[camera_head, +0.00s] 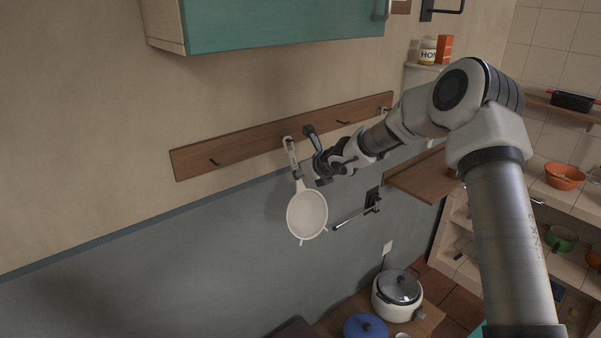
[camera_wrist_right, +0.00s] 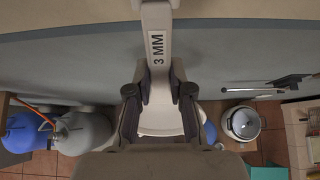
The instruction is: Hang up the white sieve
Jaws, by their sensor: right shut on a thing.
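The white sieve (camera_head: 307,216) is upright in front of the wall, bowl down and handle up. Its handle end, with a loop, is in front of the wooden hook rail (camera_head: 235,149). I cannot tell whether the loop is around a hook or only in front of the rail. My right gripper (camera_head: 301,174) is shut on the handle, below the loop. My left gripper is not in view.
Dark hooks show on the rail left and right of the sieve. A teal cabinet (camera_head: 280,22) hangs above. A wooden shelf (camera_head: 416,176) and a dark wall fitting with a rod (camera_head: 371,201) are to the right. A white cooker (camera_head: 398,294) and a blue lid (camera_head: 365,327) stand below.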

